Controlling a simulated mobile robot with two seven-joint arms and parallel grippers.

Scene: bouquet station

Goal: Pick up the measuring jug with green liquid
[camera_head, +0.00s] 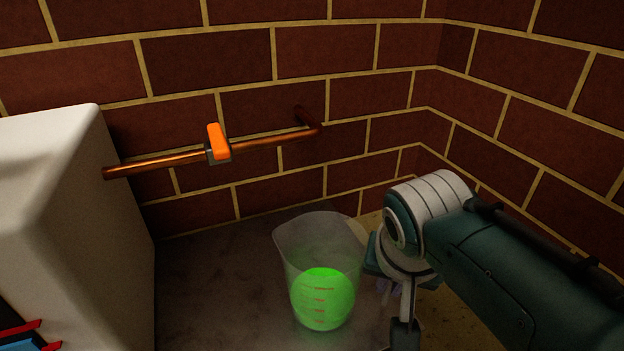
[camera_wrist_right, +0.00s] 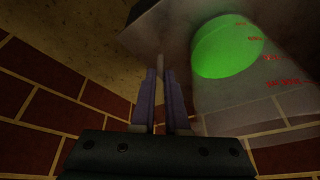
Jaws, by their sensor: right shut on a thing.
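The measuring jug (camera_head: 300,255) is clear, with green liquid and red marks, upright in the lower middle of the head view. In the right wrist view the jug (camera_wrist_right: 225,95) is at the upper right with its green liquid. My right gripper (camera_head: 384,286) is at the jug's right side, mostly hidden behind my arm in the head view. In the wrist view its purple fingers (camera_wrist_right: 163,85) are close together on a thin part by the jug's wall, apparently its handle. I cannot tell whether the jug touches the surface below. My left gripper is not in view.
A dark grey surface (camera_head: 205,290) lies around the jug. A whitish block (camera_head: 60,200) stands at left. A copper pipe (camera_head: 265,143) with an orange valve handle (camera_head: 217,141) runs along the brick wall (camera_head: 205,60). Brick walls close the corner behind and at right.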

